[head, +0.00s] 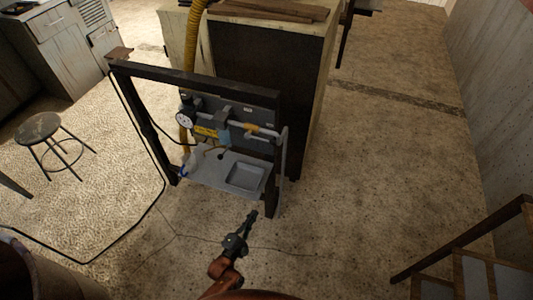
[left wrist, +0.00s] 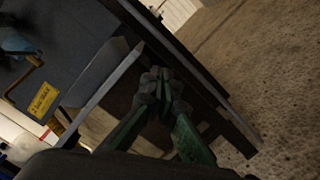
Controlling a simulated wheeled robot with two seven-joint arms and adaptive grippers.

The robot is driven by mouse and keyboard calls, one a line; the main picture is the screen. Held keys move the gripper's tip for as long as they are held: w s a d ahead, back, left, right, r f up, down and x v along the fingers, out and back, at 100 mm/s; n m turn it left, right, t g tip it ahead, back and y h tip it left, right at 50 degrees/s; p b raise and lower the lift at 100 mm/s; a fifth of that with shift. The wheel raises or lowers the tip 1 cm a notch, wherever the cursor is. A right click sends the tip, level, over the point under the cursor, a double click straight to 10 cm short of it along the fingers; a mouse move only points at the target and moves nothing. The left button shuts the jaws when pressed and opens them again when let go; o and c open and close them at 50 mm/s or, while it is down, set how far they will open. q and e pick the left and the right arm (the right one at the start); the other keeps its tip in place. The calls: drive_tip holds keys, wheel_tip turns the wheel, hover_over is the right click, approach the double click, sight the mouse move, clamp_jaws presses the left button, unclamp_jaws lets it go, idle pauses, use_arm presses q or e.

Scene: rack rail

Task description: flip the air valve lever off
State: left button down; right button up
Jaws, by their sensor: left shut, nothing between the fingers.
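An air pipe (head: 238,124) runs across the grey panel of a dark rack. A small yellow piece (head: 251,128) on the pipe, right of a blue-grey unit (head: 223,133), looks like the valve lever; its exact position is too small to tell. A round gauge (head: 184,118) sits at the pipe's left end. My left gripper (head: 252,214) is shut and empty, in front of the rack near its right post and apart from the lever. In the left wrist view its green fingers (left wrist: 161,82) are together; I cannot make out the lever clearly there.
A shelf with a grey tray (head: 246,177) juts out below the pipe. The rack's dark right post (head: 272,185) stands close to my left gripper. A stool (head: 40,128) stands left, and a wooden railing (head: 462,238) is at lower right. Floor right of the rack is clear.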

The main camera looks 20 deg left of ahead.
sight(260, 139)
use_arm(q)
wheel_tip(260, 139, up, 22)
drive_tip(key=w+d+n+t+y+b, duration=0.1)
drive_tip(key=n+t, duration=0.5)
drive_tip(key=n, duration=0.8)
drive_tip(key=shift+w+d+t+y+b, duration=0.3)
drive_tip(key=shift+w+y+b, duration=0.25)
drive_tip(key=shift+w+y, duration=0.2)
use_arm(e)
drive_tip(key=s+f, duration=0.1)
drive_tip(key=f, duration=0.1)
drive_tip(key=shift+s+d+f, duration=0.3)
drive_tip(key=shift+s+d, duration=0.05)
use_arm(q)
drive_tip(key=shift+f, duration=0.1)
drive_tip(key=s+r+x, duration=0.1)
drive_tip(key=r+x, duration=0.1)
drive_tip(key=x, duration=1)
drive_tip(key=shift+r+p, duration=0.3)
use_arm(e)
drive_tip(key=shift+s+a+r, duration=0.1)
drive_tip(key=shift+s+r, duration=0.15)
drive_tip(key=shift+s, duration=0.15)
use_arm(q)
drive_tip(key=shift+w+d+r, duration=0.1)
drive_tip(key=shift+w+d, duration=0.05)
drive_tip(key=shift+w, duration=0.05)
